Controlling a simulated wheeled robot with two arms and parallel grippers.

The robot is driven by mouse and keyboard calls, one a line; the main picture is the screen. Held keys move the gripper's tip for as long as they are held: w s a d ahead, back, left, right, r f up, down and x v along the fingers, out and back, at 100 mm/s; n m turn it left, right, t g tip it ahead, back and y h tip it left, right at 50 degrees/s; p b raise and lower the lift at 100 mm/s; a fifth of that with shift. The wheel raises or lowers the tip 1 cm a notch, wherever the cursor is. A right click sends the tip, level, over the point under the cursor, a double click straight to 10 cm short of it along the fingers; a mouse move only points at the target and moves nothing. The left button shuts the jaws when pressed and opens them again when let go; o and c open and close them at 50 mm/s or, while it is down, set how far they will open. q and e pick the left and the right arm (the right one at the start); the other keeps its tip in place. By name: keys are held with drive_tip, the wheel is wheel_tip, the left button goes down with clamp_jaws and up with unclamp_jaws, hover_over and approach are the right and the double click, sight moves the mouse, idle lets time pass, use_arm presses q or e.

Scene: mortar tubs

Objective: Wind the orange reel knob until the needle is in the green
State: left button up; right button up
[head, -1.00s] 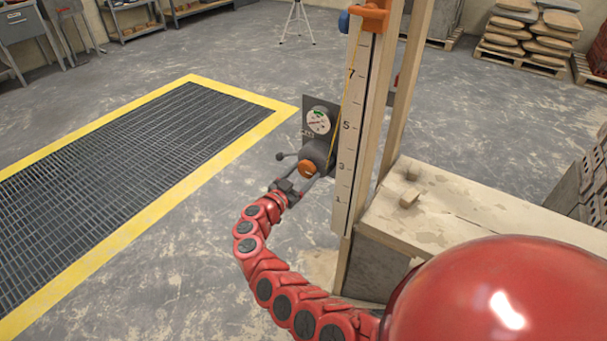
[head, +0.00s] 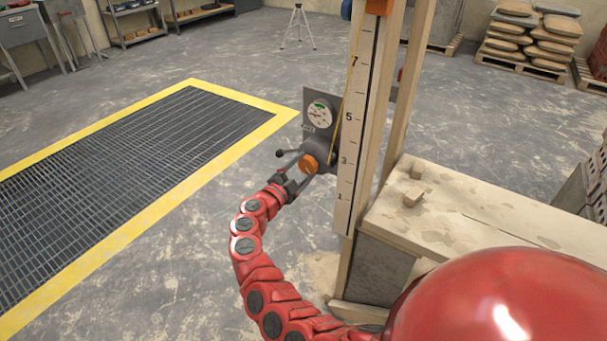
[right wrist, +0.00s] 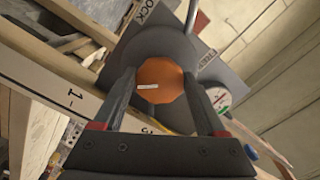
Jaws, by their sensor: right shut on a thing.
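The orange reel knob (head: 309,164) sits on the front of a grey reel drum fixed to the upright post. It shows as a faceted orange disc with a small white mark in the right wrist view (right wrist: 162,76). My right gripper (right wrist: 161,90) is shut on the knob, one finger on each side. The round white gauge (head: 320,114) is on a grey plate just above the drum, with some green on its face. It is cut by a finger in the right wrist view (right wrist: 217,97). Its needle is too small to read. My left gripper is not in view.
A numbered scale board (head: 357,130) with a yellow line stands right of the reel. A short lever with a ball end (head: 280,153) sticks out left of the drum. A dusty bench (head: 470,220) stands at right. A yellow-edged floor grate (head: 130,170) lies at left.

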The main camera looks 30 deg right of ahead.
drive_tip(key=m+b, duration=0.2)
drive_tip(key=m, duration=0.1)
drive_tip(key=m+b, duration=0.3)
drive_tip(key=shift+f+m, duration=0.2)
drive_tip(key=shift+m, duration=0.1)
drive_tip(key=m+b, duration=0.2)
drive_tip(key=m, duration=0.1)
drive_tip(key=shift+r+b, duration=0.1)
drive_tip(key=shift+b, duration=0.2)
drive_tip(key=shift+r+m+b, duration=0.2)
drive_tip(key=shift+m+b, duration=0.65)
drive_tip(key=shift+m, duration=0.35)
drive_tip(key=o, duration=1.3)
drive_tip(key=shift+a+r, duration=0.1)
drive_tip(key=p+v, duration=0.1)
drive_tip(key=v, duration=1.6)
drive_tip(key=shift+s+a+p, duration=0.15)
drive_tip(key=shift+p, duration=0.25)
